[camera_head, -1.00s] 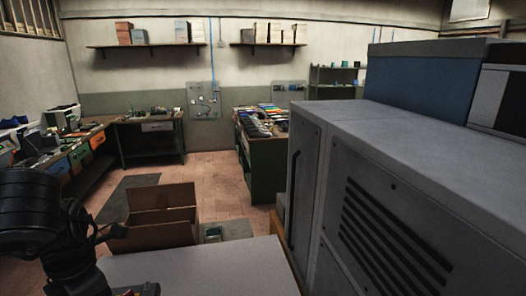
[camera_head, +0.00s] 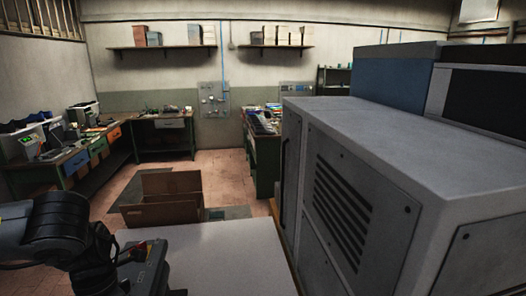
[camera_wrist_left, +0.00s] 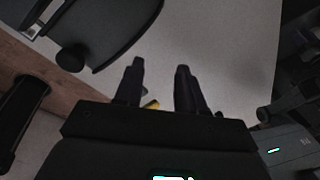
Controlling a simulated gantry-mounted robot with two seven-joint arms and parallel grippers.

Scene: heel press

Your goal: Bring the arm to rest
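My left arm (camera_head: 62,225) comes in from the left in the head view, low over the near end of a pale table top (camera_head: 225,255). Its dark gripper end sits near the bottom edge, and the fingers are not clear there. In the left wrist view my left gripper (camera_wrist_left: 160,66) shows two dark fingers, apart, with nothing between their tips. A pale surface lies beyond them. A small yellow bit (camera_wrist_left: 152,104) shows behind the fingers; I cannot tell what it is. My right gripper cannot be made out in either view.
A large grey machine (camera_head: 345,190) fills the right side, close to the table. An open cardboard box (camera_head: 172,210) stands on the floor beyond the table. Workbenches (camera_head: 165,125) line the back and left. Open floor (camera_head: 220,165) lies between them. In the wrist view a dark rounded object (camera_wrist_left: 105,30) is at upper left.

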